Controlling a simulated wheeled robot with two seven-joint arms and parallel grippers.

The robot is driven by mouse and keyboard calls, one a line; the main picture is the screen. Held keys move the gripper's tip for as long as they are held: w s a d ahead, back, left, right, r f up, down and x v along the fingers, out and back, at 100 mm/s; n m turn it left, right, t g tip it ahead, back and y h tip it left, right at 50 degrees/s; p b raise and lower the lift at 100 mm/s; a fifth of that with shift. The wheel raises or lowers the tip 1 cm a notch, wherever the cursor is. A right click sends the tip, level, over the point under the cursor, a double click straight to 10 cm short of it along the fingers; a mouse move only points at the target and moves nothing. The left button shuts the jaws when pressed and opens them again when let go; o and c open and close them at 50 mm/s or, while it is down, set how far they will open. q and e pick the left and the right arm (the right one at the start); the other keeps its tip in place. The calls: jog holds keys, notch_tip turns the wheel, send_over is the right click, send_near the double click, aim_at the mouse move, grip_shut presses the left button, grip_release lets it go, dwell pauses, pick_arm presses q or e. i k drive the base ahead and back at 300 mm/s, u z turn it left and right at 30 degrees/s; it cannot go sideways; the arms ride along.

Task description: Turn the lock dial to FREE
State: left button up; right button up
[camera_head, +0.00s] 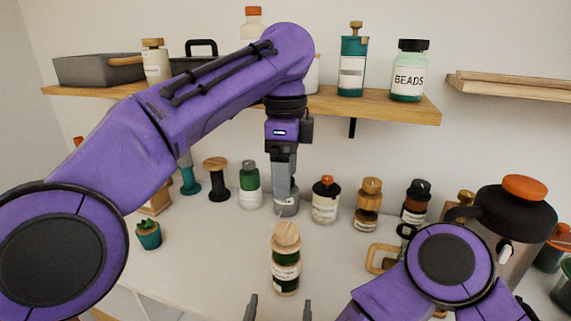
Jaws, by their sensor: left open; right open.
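I cannot make out a lock dial or the word FREE in the head view. My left gripper (283,194) points down over the white counter, seen nearly edge-on, with its jaws open. A grey rounded thing (288,208) shows just behind or below its fingertips; I cannot tell what it is or whether they touch. My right gripper (279,310) shows at the bottom edge as two dark fingertips set apart, open, with nothing visible between them. A wooden-topped green jar (285,275) stands upright just beyond it.
A large metal pot (512,245) with an orange knob stands at right. A small plant (148,235) is at left. A wooden shelf (390,104) overhangs the back.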

aim_at(504, 250)
jog(key=k, duration=1)
